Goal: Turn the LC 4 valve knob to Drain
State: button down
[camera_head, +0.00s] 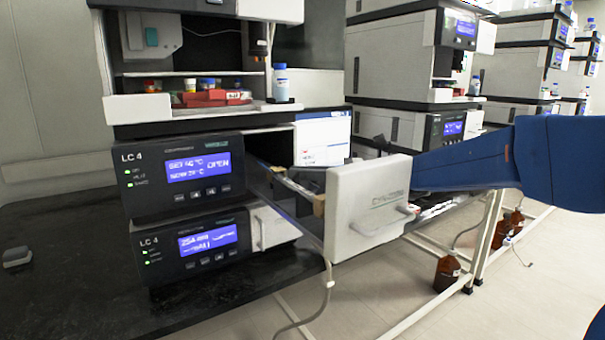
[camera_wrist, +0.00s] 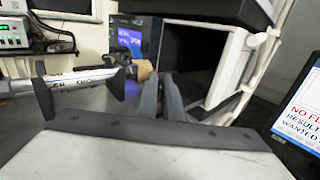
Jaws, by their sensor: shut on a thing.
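The upper LC 4 unit (camera_head: 183,178) shows a lit blue display reading OPEN, and its drawer (camera_head: 367,210) is pulled out. My blue arm reaches in from the right, behind the drawer front, which hides most of my gripper in the head view. In the wrist view the dark fingers of my gripper (camera_wrist: 164,80) are close together in the middle. A tan round piece, which looks like the valve knob (camera_wrist: 143,70), shows beside the left fingertip. The fingers cover much of the grip, and I cannot read the knob's setting. Light column tubes (camera_wrist: 75,80) lie left of the fingers.
A second LC 4 unit (camera_head: 196,244) sits below. More stacks (camera_head: 394,75) stand behind, and brown bottles (camera_head: 447,273) are on the floor.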

jog(key=n+g, duration=0.2)
jog(key=g, duration=0.1)
jog(key=n+g, duration=0.2)
jog(key=g, duration=0.1)
jog(key=shift+w+h, duration=0.1)
jog(key=shift+h, duration=0.2)
jog(key=shift+n+g+h, duration=0.6)
jog(key=shift+n+g, duration=0.35)
jog(key=shift+g, duration=0.45)
jog(key=shift+n+g+h, duration=0.6)
jog(key=shift+n+g, duration=0.35)
jog(key=shift+g, duration=0.75)
jog(key=c, duration=1.9)
grip_release()
